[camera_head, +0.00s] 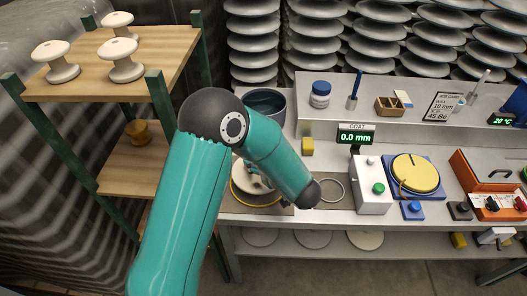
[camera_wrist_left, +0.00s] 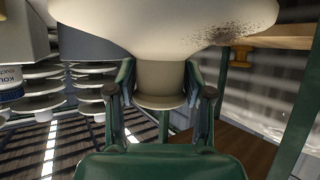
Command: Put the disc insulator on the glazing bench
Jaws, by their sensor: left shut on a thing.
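The disc insulator (camera_wrist_left: 165,25) is cream, with dark speckles on its wide disc, and fills the top of the left wrist view. My left gripper (camera_wrist_left: 163,95) has its fingers on both sides of the insulator's neck, above a small flange. In the head view a pale round part of the insulator (camera_head: 250,178) shows beside my teal forearm, over a yellow ring on the glazing bench (camera_head: 335,215). I cannot tell whether the insulator touches the bench. My right gripper is not in view.
A wooden rack (camera_head: 110,65) at left holds several white insulators (camera_head: 120,60). On the bench are a grey pot (camera_head: 265,103), an empty pale ring (camera_head: 328,190), a white control box (camera_head: 373,188) and a yellow round pad (camera_head: 415,172). Insulator stacks stand behind.

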